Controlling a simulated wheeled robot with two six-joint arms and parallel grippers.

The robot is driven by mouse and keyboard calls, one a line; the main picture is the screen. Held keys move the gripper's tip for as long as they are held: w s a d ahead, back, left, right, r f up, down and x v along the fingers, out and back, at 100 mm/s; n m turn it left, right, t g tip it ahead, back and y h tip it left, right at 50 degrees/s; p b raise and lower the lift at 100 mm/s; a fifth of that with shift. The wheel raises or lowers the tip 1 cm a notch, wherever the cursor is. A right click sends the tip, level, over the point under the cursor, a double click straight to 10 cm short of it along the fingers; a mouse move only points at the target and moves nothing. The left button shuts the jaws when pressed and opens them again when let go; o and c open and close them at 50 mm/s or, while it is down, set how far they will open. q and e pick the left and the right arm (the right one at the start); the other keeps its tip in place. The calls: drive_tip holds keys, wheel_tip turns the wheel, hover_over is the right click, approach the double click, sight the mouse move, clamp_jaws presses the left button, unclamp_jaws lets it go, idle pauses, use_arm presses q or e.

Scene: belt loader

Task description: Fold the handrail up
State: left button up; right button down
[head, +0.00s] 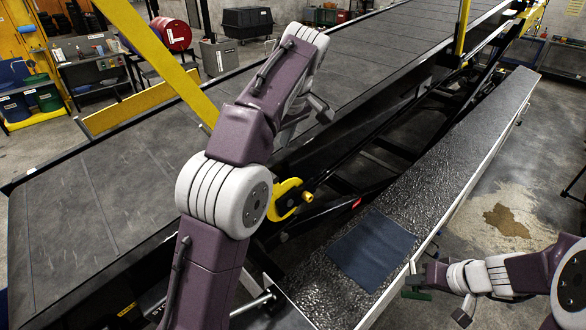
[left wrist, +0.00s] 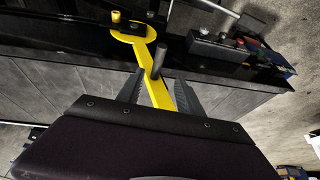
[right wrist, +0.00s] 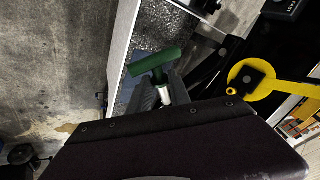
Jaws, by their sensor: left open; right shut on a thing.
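A yellow rail bar (head: 165,65) slants across the upper left of the head view; its lower end reaches behind my left arm. A yellow arm with a round end (head: 285,198) and a knob sits beside the belt. In the left wrist view this yellow arm (left wrist: 160,90) runs between the fingers of my left gripper (left wrist: 160,88), which is open near a dark peg (left wrist: 160,60). My right gripper (head: 416,281) is shut on a green T-handle (right wrist: 155,62) with a silver stem, beside the walkway's outer edge.
The dark belt bed (head: 80,210) fills the left. A textured walkway (head: 430,185) with a blue-grey mat (head: 371,249) runs along its right side. A yellow post (head: 462,28) stands farther back. The floor at right is open, with a brown stain (head: 507,221).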

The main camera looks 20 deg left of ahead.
use_arm(q)
drive_tip(key=x, duration=0.6)
drive_tip(key=b+x, duration=0.1)
drive_tip(key=x, duration=0.4)
drive_tip(key=shift+w+f, duration=0.1)
drive_tip(key=shift+f, duration=0.35)
drive_tip(key=shift+d, duration=0.2)
drive_tip(key=c, duration=0.3)
clamp_jaws()
drive_tip(key=shift+r, duration=0.1)
